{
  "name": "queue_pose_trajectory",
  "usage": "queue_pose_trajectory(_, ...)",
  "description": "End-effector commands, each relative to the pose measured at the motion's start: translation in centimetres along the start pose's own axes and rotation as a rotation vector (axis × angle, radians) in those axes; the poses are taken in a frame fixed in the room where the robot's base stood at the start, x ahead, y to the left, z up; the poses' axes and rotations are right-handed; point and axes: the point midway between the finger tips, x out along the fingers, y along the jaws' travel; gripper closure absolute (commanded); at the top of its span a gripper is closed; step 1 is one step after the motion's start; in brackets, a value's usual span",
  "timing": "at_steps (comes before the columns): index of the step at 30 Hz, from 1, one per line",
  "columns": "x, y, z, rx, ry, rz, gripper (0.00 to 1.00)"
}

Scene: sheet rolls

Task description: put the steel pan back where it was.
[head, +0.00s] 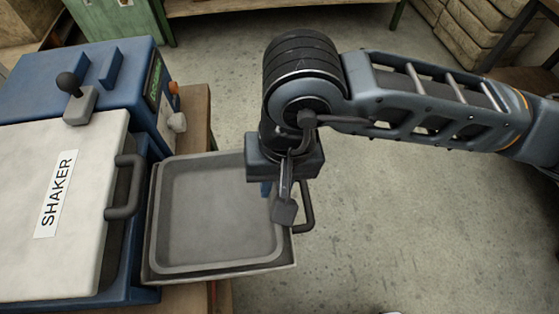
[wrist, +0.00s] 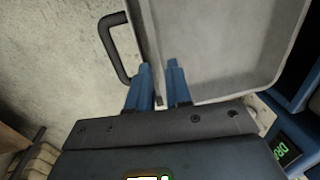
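The steel pan (head: 220,215) is a grey, shallow, square pan with a dark handle (head: 306,205) on its right side. It is level, close against the shaker's right side, and reaches out past the edge of the bench. My gripper (head: 267,190) points down at the pan's right wall, near the handle. In the wrist view the blue fingers (wrist: 159,68) stand on either side of the pan's rim (wrist: 150,40), close against it, with the handle just left of them. The gripper looks shut on this wall. Whether anything under the pan bears it is hidden.
The blue shaker (head: 110,80) with a white lid (head: 60,200) marked SHAKER fills the left. Its lid handle (head: 125,187) juts toward the pan. The wooden bench (head: 198,115) shows behind the pan. Open concrete floor (head: 400,230) lies to the right.

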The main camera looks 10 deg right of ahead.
Motion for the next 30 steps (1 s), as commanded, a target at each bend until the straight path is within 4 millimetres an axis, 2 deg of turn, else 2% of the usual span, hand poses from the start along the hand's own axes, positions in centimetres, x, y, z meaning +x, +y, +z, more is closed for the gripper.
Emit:
queue_pose_trajectory(6, -3.7, 0.0, -0.1, -0.004, 0.004, 0.002, 0.81)
queue_pose_trajectory(10, -5.2, 0.0, -0.1, -0.002, 0.004, 0.001, 0.81)
queue_pose_trajectory(15, -6.2, 0.0, 0.0, -0.001, 0.002, 0.001, 0.81)
queue_pose_trajectory(23, -6.3, -0.1, 0.1, 0.000, -0.001, -0.003, 0.81)
queue_pose_trajectory(26, -6.3, -1.3, 1.0, 0.011, -0.034, -0.046, 0.81)
queue_pose_trajectory(29, -6.8, -4.4, 3.2, 0.043, -0.120, -0.161, 0.81)
queue_pose_trajectory(30, -7.2, -6.0, 4.5, 0.065, -0.173, -0.223, 0.81)
